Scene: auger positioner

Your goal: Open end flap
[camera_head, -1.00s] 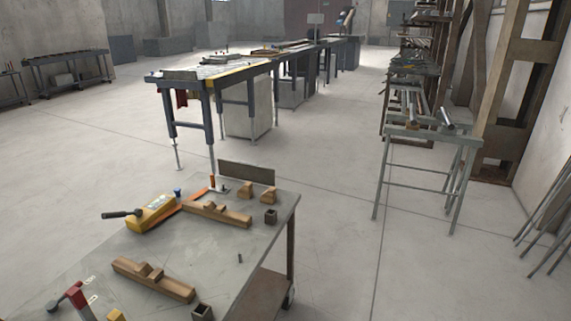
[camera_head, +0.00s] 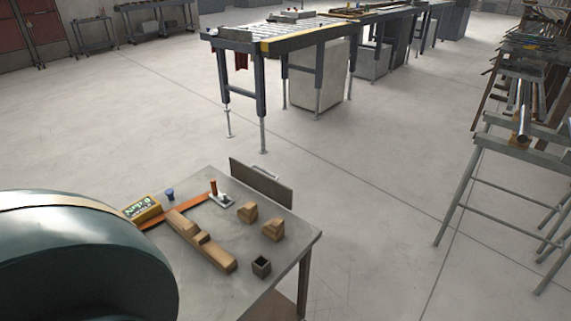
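No part in view is clearly the end flap. A flat dark grey panel (camera_head: 262,182) stands upright at the far end of the near metal table (camera_head: 292,236). A thin light bar shows just behind its upper edge. Whether this panel is the flap, and how it is fixed, I cannot tell. Neither of my grippers is in view. A large rounded dark green shape close to the camera hides the left part of the table.
On the table are a long wooden block (camera_head: 200,240), two small wooden blocks (camera_head: 273,229) (camera_head: 246,212), a dark square tube (camera_head: 261,266), an orange square (camera_head: 188,210) and a yellow box (camera_head: 142,210). A roller table (camera_head: 277,40) stands behind. The floor between is clear.

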